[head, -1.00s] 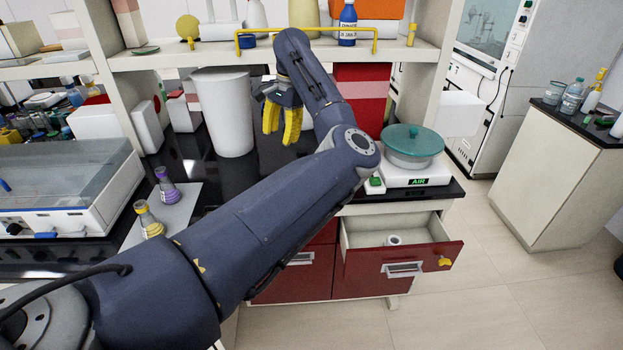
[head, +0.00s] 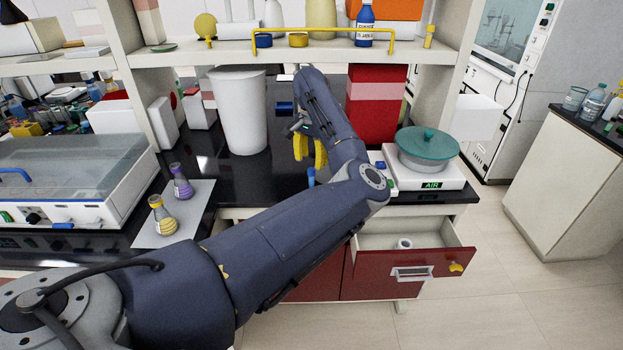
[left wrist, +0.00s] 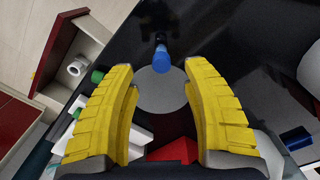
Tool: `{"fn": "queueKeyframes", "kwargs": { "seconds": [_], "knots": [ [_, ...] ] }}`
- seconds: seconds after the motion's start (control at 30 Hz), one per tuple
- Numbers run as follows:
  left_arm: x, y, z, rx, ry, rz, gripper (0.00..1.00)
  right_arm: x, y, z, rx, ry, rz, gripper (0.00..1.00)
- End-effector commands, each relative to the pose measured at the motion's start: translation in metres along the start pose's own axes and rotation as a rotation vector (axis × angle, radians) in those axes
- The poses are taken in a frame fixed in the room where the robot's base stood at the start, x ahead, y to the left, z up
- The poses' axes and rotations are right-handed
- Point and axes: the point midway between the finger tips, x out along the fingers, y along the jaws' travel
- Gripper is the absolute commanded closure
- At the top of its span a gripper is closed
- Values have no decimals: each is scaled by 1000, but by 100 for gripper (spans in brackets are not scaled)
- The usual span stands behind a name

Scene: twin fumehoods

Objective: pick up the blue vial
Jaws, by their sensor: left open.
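A blue vial (head: 311,176) stands on the black benchtop near its front edge, just below my left gripper in the head view. In the left wrist view the vial (left wrist: 163,61) shows its blue upper part ahead of the gap between the fingertips, apart from both fingers. My left gripper (head: 310,157) has yellow ribbed fingers, spread and empty, and they also show in the left wrist view (left wrist: 159,68). My arm passes in front of the bench in the head view and covers part of it. My right gripper is not in view.
A white bin (head: 241,115) stands left of the gripper. A balance (head: 432,178) with a teal-lidded pot is to the right. Another blue object (left wrist: 297,138) lies farther back. Two flasks stand on a pale mat (head: 190,215). An open drawer (head: 409,262) juts out below; a shelf (head: 290,52) spans above.

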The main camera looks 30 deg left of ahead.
Motion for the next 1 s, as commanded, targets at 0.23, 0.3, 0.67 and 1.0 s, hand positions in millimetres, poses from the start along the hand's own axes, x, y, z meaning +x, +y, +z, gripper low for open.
{"fn": "queueKeyframes", "kwargs": {
  "seconds": [0.23, 0.3, 0.67, 1.0],
  "knots": [
    [10, 0, 0, 0, -1, 0, 51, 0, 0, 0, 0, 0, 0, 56],
    [17, -1, 0, 0, -2, 0, 51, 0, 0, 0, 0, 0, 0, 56],
    [55, -2, -2, 2, -2, -1, 51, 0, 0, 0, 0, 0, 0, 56],
    [59, -2, -3, 0, 1, 0, 51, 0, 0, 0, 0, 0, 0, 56]
  ]
}}
